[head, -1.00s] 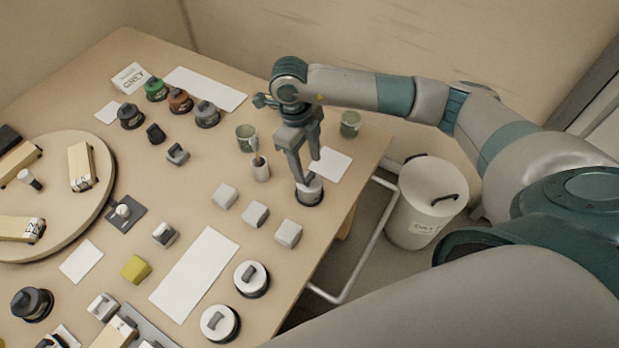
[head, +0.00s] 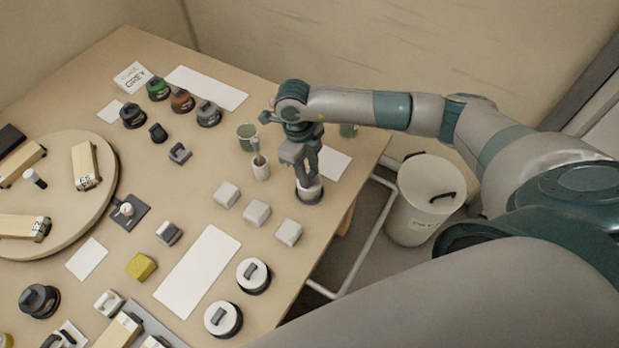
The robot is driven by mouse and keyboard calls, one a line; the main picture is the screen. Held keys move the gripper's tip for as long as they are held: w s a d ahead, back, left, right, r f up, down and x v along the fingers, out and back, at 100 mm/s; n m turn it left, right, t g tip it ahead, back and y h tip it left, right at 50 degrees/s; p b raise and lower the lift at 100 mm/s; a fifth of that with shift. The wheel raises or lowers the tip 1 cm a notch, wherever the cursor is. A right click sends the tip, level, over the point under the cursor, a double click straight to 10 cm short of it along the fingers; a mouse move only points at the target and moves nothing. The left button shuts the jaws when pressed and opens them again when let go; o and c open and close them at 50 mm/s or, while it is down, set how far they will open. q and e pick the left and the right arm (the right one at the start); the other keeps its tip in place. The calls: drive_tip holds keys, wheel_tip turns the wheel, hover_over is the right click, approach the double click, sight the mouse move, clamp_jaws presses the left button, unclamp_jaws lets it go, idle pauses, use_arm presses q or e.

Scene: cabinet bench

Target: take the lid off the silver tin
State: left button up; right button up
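A small round tin (head: 309,195) with a pale, silvery upper part and a dark base ring stands near the right edge of the table. I take it for the silver tin. My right gripper (head: 309,180) points down right over it, with its fingertips at the top of the tin. The fingers hide most of the lid and any handle on it. I cannot tell whether they are closed on it. The tin stands upright on the table. My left gripper is not in view.
A cup with a utensil (head: 261,170) and a green mug (head: 247,137) stand just left of the gripper. White blocks (head: 257,212) and two white-lidded tins (head: 253,275) lie nearer. A white sheet (head: 334,163) is behind right. A bin (head: 424,205) stands beyond the table edge.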

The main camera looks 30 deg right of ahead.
sight(311, 176)
drive_tip(key=c, duration=0.4)
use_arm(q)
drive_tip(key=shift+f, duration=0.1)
use_arm(e)
drive_tip(key=shift+r, duration=0.15)
drive_tip(key=shift+c, duration=0.2)
